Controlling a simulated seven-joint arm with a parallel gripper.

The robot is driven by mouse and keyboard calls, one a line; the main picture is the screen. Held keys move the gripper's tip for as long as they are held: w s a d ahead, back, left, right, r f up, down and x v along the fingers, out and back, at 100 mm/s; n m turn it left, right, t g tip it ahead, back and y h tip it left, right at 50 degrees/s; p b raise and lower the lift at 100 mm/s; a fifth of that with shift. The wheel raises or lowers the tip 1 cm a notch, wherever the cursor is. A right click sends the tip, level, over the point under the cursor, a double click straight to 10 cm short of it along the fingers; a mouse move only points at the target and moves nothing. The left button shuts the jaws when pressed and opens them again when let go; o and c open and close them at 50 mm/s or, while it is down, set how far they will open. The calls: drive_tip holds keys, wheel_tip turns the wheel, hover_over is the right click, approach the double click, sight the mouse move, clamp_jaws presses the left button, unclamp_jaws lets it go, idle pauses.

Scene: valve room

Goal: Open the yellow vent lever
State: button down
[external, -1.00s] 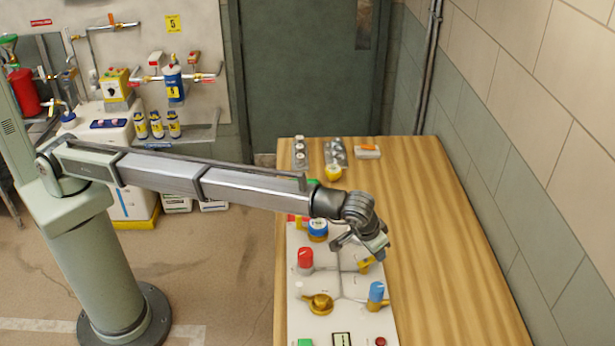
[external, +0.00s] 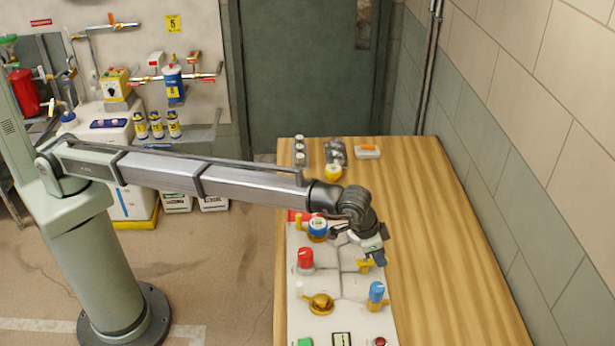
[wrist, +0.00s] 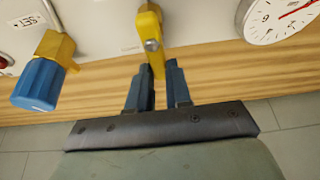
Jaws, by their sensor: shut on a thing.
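The yellow vent lever (external: 364,266) is on the white valve panel (external: 325,282), at its right side, partly hidden by my gripper (external: 378,260). In the wrist view the yellow lever (wrist: 152,30) comes down from its mount at the top centre, and its lower end lies between the two blue-grey fingers of my gripper (wrist: 160,70). The fingers are shut on it. The lever's full angle is hard to read from the external view.
A blue-capped valve (external: 376,294) stands close by on the panel; a red knob (external: 305,258) and another blue-topped valve (external: 318,228) are to the left. A round gauge (wrist: 275,18) is beside the lever. The wooden table (external: 450,260) is clear to the right.

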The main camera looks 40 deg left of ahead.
sight(358, 261)
drive_tip(key=shift+s+d+m, duration=0.1)
drive_tip(key=shift+m, duration=0.2)
drive_tip(key=c, duration=1)
unclamp_jaws()
drive_tip(key=shift+c, duration=0.2)
drive_tip(key=v, duration=1.3)
drive_tip(key=shift+r, duration=0.45)
